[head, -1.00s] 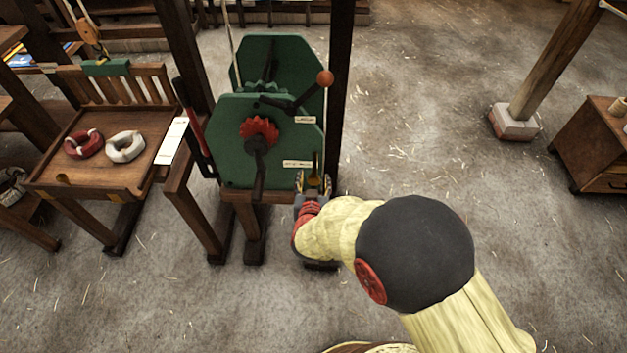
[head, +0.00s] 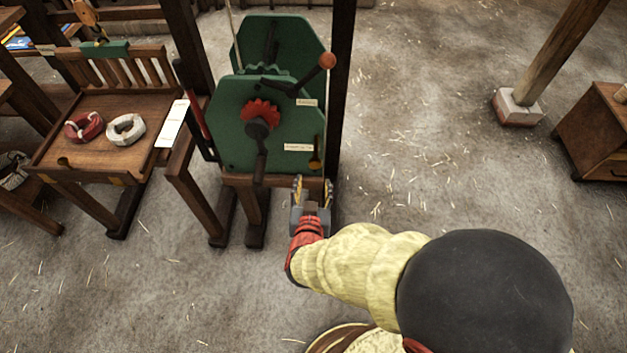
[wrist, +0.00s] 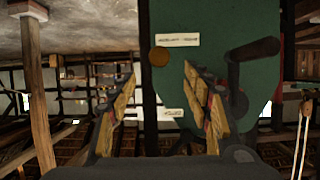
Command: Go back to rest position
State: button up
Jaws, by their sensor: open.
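My gripper (head: 313,190) is open and empty in the head view, just in front of the lower right of the green machine (head: 240,135). Its two yellow-brown fingers stand apart in the wrist view (wrist: 160,100), with the green panel (wrist: 205,75) behind the gap. A small brass-coloured knob or lever (head: 315,155) on the panel is clear of the fingers. My arm reaches in from the lower right of the head view.
A wooden bench (head: 70,165) at left holds a red coil (head: 84,127) and a white coil (head: 126,129). A dark post (head: 342,70) stands right of the machine. A footed post (head: 517,107) and a cabinet (head: 598,135) stand far right. The floor between is open.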

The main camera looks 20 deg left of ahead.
dwell(0.5)
jog(key=s+a+f+n+g+y, duration=0.1)
jog(key=s+a+f+g, duration=0.15)
jog(key=s+f, duration=0.2)
jog(key=s+a+f+n+g, duration=0.1)
jog(key=s+f+g, duration=0.2)
jog(key=s+g, duration=0.15)
jog(key=s+d+r+n+g, duration=0.1)
jog(key=s+d+r+g, duration=0.1)
jog(key=s+r+g, duration=0.3)
jog(key=d+r+m+t+h, duration=0.2)
jog(key=d+r+m, duration=0.1)
jog(key=d+r, duration=0.9)
jog(key=d+r+m+t+h, duration=0.2)
jog(key=d+r, duration=1)
jog(key=d, duration=1)
jog(key=shift+s+d+r+m+t, duration=0.15)
jog(key=shift+s+d+m+t, duration=0.15)
jog(key=shift+d+m, duration=0.1)
jog(key=shift+a, duration=0.1)
jog(key=shift+c, duration=0.4)
